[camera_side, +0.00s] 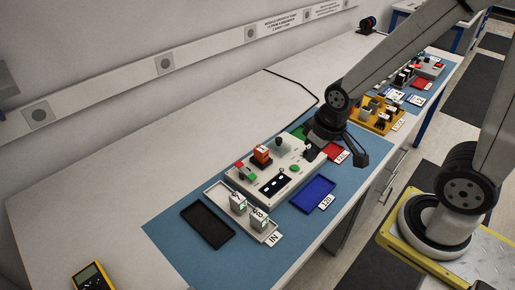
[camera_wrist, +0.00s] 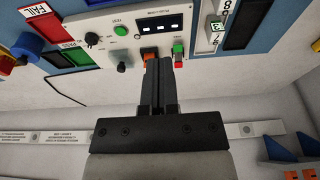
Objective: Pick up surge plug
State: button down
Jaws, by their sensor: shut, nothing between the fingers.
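Two pale grey plug blocks with dark markings and green patches stand in a white tray (camera_side: 215,191) labelled IN in the side view. They are the left block (camera_side: 238,203) and the right block (camera_side: 258,217). Which one is the surge plug, I cannot tell. One block (camera_wrist: 214,31) also shows at the top right of the wrist view. My gripper (camera_wrist: 160,62) is shut and empty, its fingers close together. In the wrist view its tips overlap the edge of the tester (camera_wrist: 113,42), beside an orange block (camera_wrist: 149,53).
The orange block (camera_side: 262,155) sits on the tester (camera_side: 252,188). An empty black tray (camera_side: 208,225) lies left of the IN tray, and a blue tray (camera_side: 314,193) right of the tester. A red tray (camera_side: 333,149) and a yellow rack (camera_side: 374,116) lie farther back. A black cable (camera_side: 300,88) runs behind.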

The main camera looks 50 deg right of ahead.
grip_release()
jog(key=m+g+y, duration=0.3)
jog(key=m+y, duration=0.2)
jog(key=m, duration=1.3)
send_near(262, 148)
jog(key=x, duration=0.3)
jog(key=shift+s+a+r, duration=0.15)
jog(key=shift+r, duration=0.15)
jog(key=shift+f, duration=0.1)
jog(key=shift+a+f+h, duration=0.15)
jog(key=shift+a+f, duration=0.1)
jog(key=shift+f, duration=0.35)
jog(key=shift+a+f+h, duration=0.15)
jog(key=shift+a+f, duration=0.1)
jog(key=shift+f, duration=0.3)
jog(key=shift+f, duration=0.1)
